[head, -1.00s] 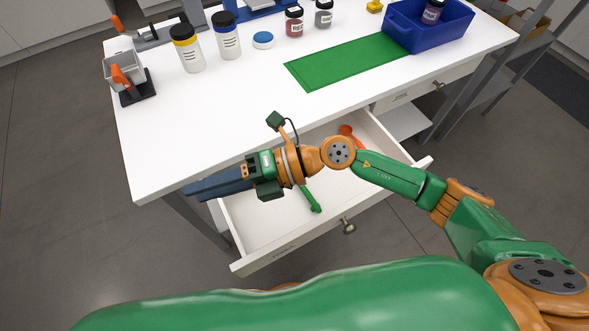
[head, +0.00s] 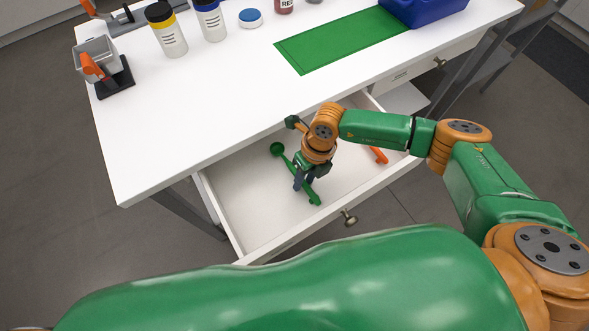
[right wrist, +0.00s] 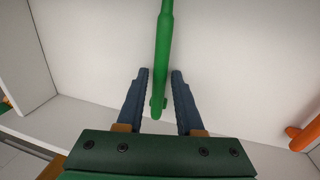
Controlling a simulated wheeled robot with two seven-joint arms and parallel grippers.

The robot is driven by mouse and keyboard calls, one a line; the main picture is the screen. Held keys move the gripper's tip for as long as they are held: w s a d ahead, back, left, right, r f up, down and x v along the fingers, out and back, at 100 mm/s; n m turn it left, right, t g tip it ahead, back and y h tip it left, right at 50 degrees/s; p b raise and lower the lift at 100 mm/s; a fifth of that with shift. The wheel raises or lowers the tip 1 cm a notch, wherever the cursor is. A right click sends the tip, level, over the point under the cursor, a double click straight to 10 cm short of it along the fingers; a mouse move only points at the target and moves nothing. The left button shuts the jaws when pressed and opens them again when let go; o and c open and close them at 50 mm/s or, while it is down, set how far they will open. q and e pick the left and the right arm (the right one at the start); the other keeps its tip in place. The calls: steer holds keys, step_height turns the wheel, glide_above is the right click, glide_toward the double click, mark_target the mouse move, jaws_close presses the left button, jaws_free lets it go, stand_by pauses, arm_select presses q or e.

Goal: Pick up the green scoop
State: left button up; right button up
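The green scoop (head: 293,171) lies in the open drawer, its round bowl toward the back left and its handle toward the front. In the right wrist view its handle (right wrist: 163,55) runs down between the two fingers. My right gripper (head: 301,186) points down into the drawer over the handle. Its fingers (right wrist: 160,84) are apart, one on each side of the handle, with a gap on both sides. My left gripper is not in view.
An orange scoop (head: 378,154) lies to the right in the same drawer (head: 250,215). The drawer walls surround the gripper. On the white table (head: 190,120) above are a green mat (head: 340,40), a blue bin (head: 425,10), jars and a scoop holder (head: 110,75).

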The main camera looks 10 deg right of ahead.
jaws_close()
